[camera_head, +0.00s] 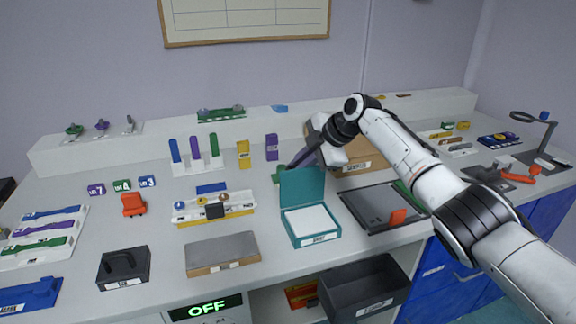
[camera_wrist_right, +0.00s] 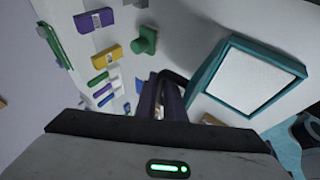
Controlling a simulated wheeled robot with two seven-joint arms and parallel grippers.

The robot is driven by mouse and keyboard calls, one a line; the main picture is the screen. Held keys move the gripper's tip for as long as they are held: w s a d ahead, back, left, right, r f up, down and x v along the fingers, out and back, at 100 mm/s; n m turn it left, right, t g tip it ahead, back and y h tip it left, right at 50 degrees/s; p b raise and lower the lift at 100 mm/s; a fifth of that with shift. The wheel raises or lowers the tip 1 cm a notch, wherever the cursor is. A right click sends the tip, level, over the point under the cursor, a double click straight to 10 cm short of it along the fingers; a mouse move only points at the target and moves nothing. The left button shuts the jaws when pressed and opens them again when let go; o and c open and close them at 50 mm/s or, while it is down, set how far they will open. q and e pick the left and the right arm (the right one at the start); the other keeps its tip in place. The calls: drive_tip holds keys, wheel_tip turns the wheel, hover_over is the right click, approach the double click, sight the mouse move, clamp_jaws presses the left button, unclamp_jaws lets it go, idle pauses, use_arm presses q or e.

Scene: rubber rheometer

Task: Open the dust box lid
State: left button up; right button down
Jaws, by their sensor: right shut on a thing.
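My right gripper (camera_head: 297,162) reaches in from the right, over the back of the bench, just behind a teal box (camera_head: 312,239). The box's hinged teal lid (camera_head: 302,190) stands up, and a white pad lies inside. In the right wrist view the teal box (camera_wrist_right: 207,85) is to the right of my right gripper (camera_wrist_right: 163,88). The gripper is shut on a dark thing, with a curved black piece (camera_wrist_right: 174,76) at the jaws; the hold is partly hidden. A black lidded box with a handle (camera_head: 123,267) stands front left. No label clearly reads dust box. My left gripper is out of view.
A green knobbed piece (camera_wrist_right: 146,41) is near the gripper. A cardboard box (camera_head: 365,158) stands behind my arm. An open dark bin (camera_head: 362,287) is below the bench edge. Racks fill the left side.

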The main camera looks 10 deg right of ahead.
drive_tip(key=shift+w+f, duration=0.2)
drive_tip(key=shift+w, duration=0.05)
idle(0.3)
drive_tip(key=c, duration=2)
unclamp_jaws()
drive_tip(key=shift+o, duration=0.8)
drive_tip(key=shift+f, duration=0.2)
drive_tip(key=shift+w+r+v, duration=0.1)
drive_tip(key=shift+w+v, duration=0.05)
drive_tip(key=shift+v, duration=1.75)
drive_tip(key=shift+w+r+v, duration=0.1)
drive_tip(key=shift+v, duration=1.8)
drive_tip(key=shift+w+r+v, duration=0.15)
drive_tip(key=shift+v, duration=1.8)
drive_tip(key=shift+a, duration=0.2)
